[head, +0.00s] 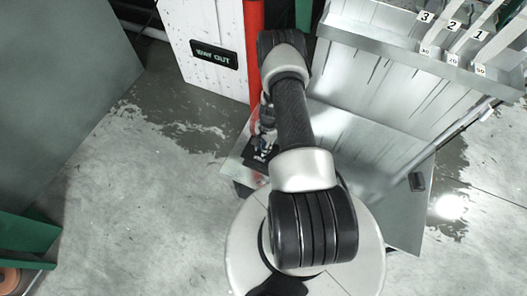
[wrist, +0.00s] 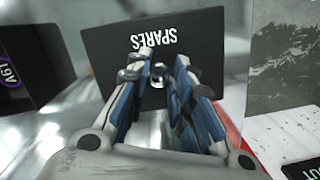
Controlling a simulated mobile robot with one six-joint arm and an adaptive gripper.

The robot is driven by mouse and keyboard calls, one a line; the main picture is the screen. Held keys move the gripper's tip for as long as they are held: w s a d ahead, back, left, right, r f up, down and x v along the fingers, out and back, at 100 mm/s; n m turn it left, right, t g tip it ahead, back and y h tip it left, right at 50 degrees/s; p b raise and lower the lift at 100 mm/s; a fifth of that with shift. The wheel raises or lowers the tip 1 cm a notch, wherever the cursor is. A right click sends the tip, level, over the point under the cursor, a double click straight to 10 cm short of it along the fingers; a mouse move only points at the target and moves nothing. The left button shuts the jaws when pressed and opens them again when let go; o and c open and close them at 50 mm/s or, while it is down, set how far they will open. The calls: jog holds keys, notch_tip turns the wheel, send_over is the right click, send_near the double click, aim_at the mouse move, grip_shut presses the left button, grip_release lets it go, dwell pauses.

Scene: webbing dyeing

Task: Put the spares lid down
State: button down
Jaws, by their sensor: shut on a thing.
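The spares lid (wrist: 205,35) is a flat black panel with white "SPARES" lettering, upside down in the wrist view. My gripper (wrist: 159,80) has its blue-and-grey fingers closed on a small pale knob at the lid's near part. In the head view my gripper (head: 266,138) is largely hidden behind my arm, and a dark patch of the lid (head: 257,162) shows just below it, above or on the left end of the metal bench. I cannot tell whether the lid touches anything beneath it.
A black box with a purple ring label (wrist: 20,60) stands left in the wrist view. A red post (head: 256,50) and a white panel with a "WAY OUT" sign (head: 214,54) stand close beside my gripper. A metal rack with numbered slots (head: 400,45) is at right.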

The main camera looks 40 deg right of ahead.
jog(key=shift+f+b, duration=0.45)
jog(key=shift+f, duration=1.2)
jog(key=shift+f, duration=0.2)
jog(key=c, duration=1.4)
grip_release()
